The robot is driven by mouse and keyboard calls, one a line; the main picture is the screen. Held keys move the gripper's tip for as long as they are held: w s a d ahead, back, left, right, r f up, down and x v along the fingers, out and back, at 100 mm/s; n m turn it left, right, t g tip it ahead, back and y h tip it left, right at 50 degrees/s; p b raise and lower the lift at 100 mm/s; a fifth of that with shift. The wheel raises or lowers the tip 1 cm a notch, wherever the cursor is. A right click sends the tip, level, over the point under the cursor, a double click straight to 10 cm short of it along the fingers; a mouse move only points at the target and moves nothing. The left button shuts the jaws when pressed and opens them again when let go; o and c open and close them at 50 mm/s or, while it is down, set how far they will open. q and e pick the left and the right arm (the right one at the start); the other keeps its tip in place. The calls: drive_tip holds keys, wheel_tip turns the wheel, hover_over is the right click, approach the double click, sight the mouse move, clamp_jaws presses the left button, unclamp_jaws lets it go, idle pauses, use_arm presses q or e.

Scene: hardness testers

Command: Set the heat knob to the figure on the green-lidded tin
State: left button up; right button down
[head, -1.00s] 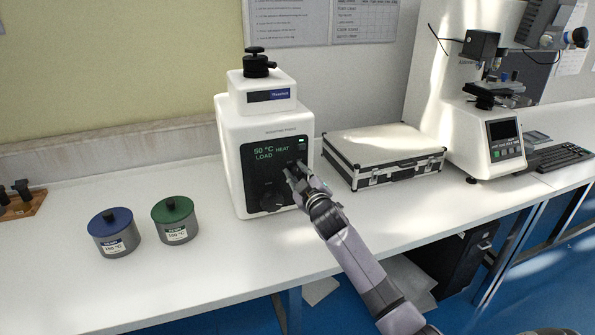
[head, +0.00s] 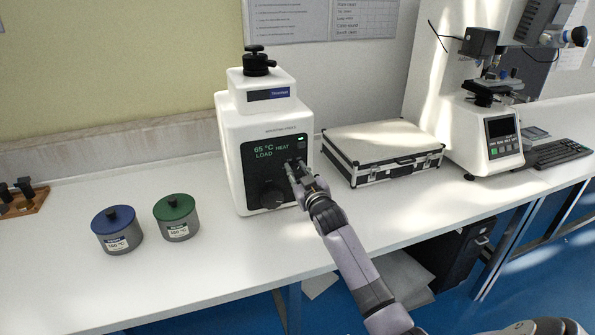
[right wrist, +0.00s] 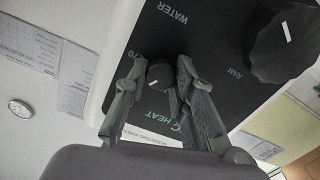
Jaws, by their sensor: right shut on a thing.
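The white mounting press (head: 226,140) stands on the bench. Its dark panel display (head: 266,150) reads 65 °C beside HEAT, with LOAD below. My right gripper (head: 296,171) is at the panel, shut on the small dark heat knob (right wrist: 158,76). The right wrist view shows its two fingers (right wrist: 161,66) on either side of this knob, whose white pointer line is visible. The green-lidded tin (head: 177,222) stands left of the press, with a white label (head: 177,231) bearing a three-digit °C figure too small to read surely. My left gripper is not in view.
A blue-lidded tin (head: 117,230) stands left of the green one, also labelled. A larger dark knob (right wrist: 284,42) sits near the RAM marking. A silver-edged case (head: 383,150) and a hardness tester (head: 482,137) stand to the right. The bench front is clear.

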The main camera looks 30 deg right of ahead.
drive_tip(key=shift+f, duration=0.1)
drive_tip(key=c, duration=1.3)
unclamp_jaws()
drive_tip(key=shift+c, duration=0.2)
drive_tip(key=v, duration=1.2)
